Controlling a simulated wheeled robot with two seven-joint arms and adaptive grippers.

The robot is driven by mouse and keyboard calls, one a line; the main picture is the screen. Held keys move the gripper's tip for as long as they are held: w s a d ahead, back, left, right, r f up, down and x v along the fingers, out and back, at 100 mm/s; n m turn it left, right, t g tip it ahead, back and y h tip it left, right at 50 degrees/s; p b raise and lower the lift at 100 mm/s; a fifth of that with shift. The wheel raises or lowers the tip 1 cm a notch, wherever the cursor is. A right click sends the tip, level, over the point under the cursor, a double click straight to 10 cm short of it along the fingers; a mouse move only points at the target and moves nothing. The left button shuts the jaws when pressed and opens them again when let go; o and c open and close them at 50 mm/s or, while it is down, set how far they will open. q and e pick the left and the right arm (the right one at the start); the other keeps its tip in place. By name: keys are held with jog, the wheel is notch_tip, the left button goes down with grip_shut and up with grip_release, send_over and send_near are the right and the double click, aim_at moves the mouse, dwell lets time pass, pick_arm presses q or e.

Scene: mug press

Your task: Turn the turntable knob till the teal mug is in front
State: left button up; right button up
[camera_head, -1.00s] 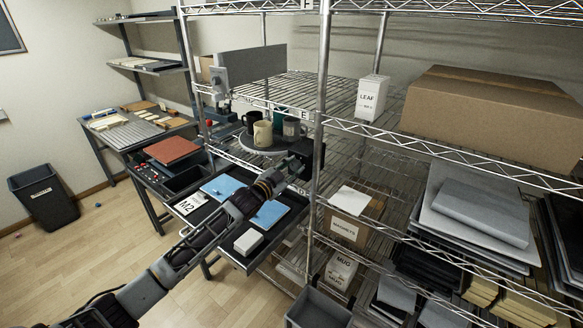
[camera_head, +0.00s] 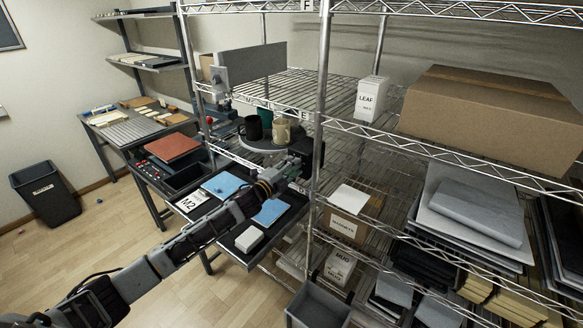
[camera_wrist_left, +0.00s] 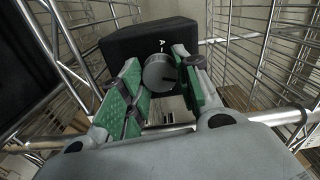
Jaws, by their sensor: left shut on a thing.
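The turntable (camera_head: 262,146) is a round grey plate on the wire shelf, with mugs on it. A black mug (camera_head: 253,127) stands at its front left and a cream mug (camera_head: 281,131) at its front right. The teal mug (camera_head: 265,115) shows only in part, behind these two. The grey round knob (camera_wrist_left: 158,72) sits on the face of a black box (camera_wrist_left: 150,38) in the left wrist view. My left gripper (camera_head: 293,166) is at the box, right of the turntable, shut on the knob between its green pads. My right gripper is out of view.
A shelf post (camera_head: 320,110) stands close to the right of my left gripper. A grey panel (camera_head: 250,66) rises behind the mugs. Below my arm is a black table with blue pads (camera_head: 272,211) and a white block (camera_head: 249,239). A white LEAF box (camera_head: 370,99) stands further right.

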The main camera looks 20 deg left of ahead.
pick_arm(q)
jog(key=shift+m, duration=0.6)
jog(key=o, duration=1.1)
jog(key=shift+d, duration=0.1)
jog(key=shift+c, duration=0.2)
jog(key=v, duration=1.2)
dwell(0.7)
